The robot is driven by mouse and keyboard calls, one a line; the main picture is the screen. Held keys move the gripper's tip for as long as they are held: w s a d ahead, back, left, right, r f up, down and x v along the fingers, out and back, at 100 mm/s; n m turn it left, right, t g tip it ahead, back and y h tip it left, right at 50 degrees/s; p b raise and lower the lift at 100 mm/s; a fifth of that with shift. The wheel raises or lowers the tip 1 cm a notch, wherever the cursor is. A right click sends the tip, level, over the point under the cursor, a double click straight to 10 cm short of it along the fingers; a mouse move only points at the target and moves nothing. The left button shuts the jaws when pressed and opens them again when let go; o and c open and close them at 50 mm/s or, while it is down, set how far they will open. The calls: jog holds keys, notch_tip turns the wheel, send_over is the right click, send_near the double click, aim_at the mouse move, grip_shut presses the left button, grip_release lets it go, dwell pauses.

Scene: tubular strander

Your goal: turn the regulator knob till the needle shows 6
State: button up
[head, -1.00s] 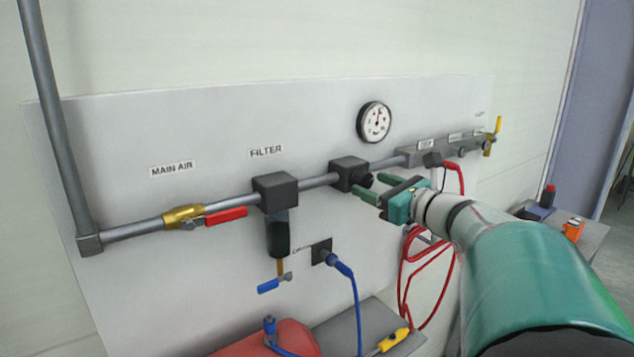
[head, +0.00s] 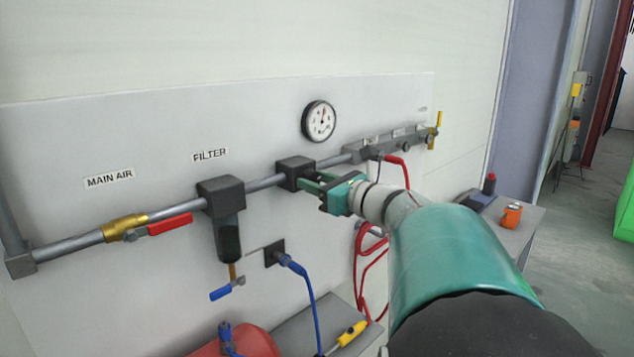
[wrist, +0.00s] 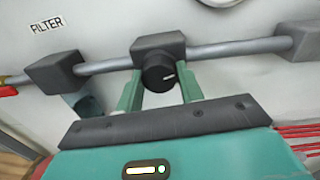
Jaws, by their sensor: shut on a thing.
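The regulator is a dark block (head: 296,173) on the grey pipe, right of the filter. In the head view my gripper (head: 312,183) hides the knob. The pressure gauge (head: 319,121) is above and right of the regulator. Its needle points about straight up; the figures are too small to read.
The filter (head: 222,210) hangs left of the regulator. A red-handled main air valve (head: 165,225) is further left. Red hoses (head: 368,245) hang below my arm, and a blue hose (head: 308,290) runs down from the panel. A manifold (head: 385,148) lies to the right.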

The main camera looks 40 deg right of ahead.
jog(key=o, duration=1)
jog(key=shift+s, duration=0.1)
jog(key=s, duration=1.3)
jog(key=shift+s+d, duration=0.3)
jog(key=shift+d, duration=0.15)
dwell(1.5)
